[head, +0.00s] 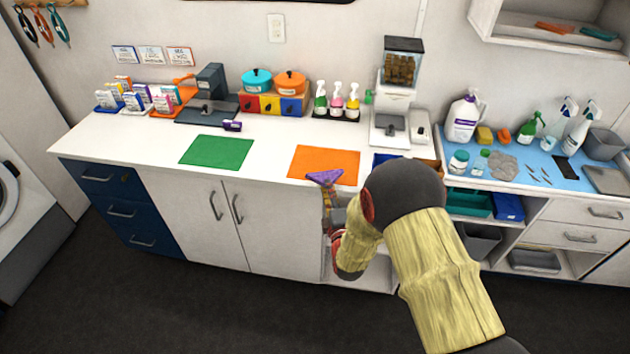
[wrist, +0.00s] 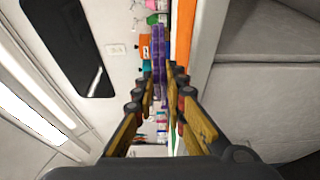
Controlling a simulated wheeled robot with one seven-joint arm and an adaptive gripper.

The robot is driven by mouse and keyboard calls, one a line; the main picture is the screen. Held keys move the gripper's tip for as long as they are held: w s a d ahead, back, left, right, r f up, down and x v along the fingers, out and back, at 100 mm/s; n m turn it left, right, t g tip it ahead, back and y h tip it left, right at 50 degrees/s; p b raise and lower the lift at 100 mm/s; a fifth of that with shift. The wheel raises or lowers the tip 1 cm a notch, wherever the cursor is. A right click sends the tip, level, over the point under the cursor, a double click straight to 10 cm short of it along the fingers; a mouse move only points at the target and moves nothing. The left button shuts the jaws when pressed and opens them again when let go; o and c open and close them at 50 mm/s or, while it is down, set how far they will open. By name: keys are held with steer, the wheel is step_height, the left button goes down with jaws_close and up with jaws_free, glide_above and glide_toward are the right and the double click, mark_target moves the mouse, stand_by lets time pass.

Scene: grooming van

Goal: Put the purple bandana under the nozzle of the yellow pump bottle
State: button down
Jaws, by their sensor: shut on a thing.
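The purple bandana (head: 325,177) is pinched in my gripper (head: 328,190) at the front edge of the counter. In the head view it overlaps the near edge of the orange mat; I cannot tell if it touches it. In the wrist view the bandana (wrist: 158,55) stands out between the fingertips (wrist: 163,78), which are shut on it. The yellow pump bottle (head: 353,103) stands upright at the back of the counter, rightmost in a row with a pink bottle (head: 337,103) and a green one (head: 320,103). Its nozzle is small here. The yellow bottle is not clear in the wrist view.
The orange mat (head: 318,160) lies between my gripper and the pump bottles, with a green mat (head: 217,151) to the left. A kibble dispenser (head: 397,100) stands right of the bottles. Coloured drawers with two pots (head: 257,80) stand left of them. The counter before the bottles is clear.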

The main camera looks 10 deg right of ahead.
mark_target(317, 189)
steer(key=w+a+r+b, duration=0.1)
steer(key=w, duration=0.1)
steer(key=w+a+r, duration=0.1)
steer(key=w, duration=0.1)
steer(key=w+a+r+b, duration=0.1)
steer(key=w, duration=0.1)
steer(key=shift+a+b, duration=0.25)
steer(key=shift+b, duration=0.05)
steer(key=shift+s+d+f+b, duration=0.15)
steer(key=shift+f+b, duration=0.3)
steer(key=shift+f, duration=0.75)
steer(key=shift+s+a+f+b, duration=0.15)
steer(key=shift+f+b, duration=0.35)
steer(key=shift+f, duration=0.75)
steer(key=shift+s+d+f+b, duration=0.15)
steer(key=shift+f+b, duration=0.3)
steer(key=shift+f, duration=0.75)
steer(key=c, duration=1.7)
jaws_free()
steer(key=shift+f, duration=0.1)
steer(key=shift+c, duration=0.2)
steer(key=shift+s, duration=0.1)
steer(key=s+r, duration=0.2)
steer(key=s, duration=0.9)
steer(key=shift+d, duration=0.1)
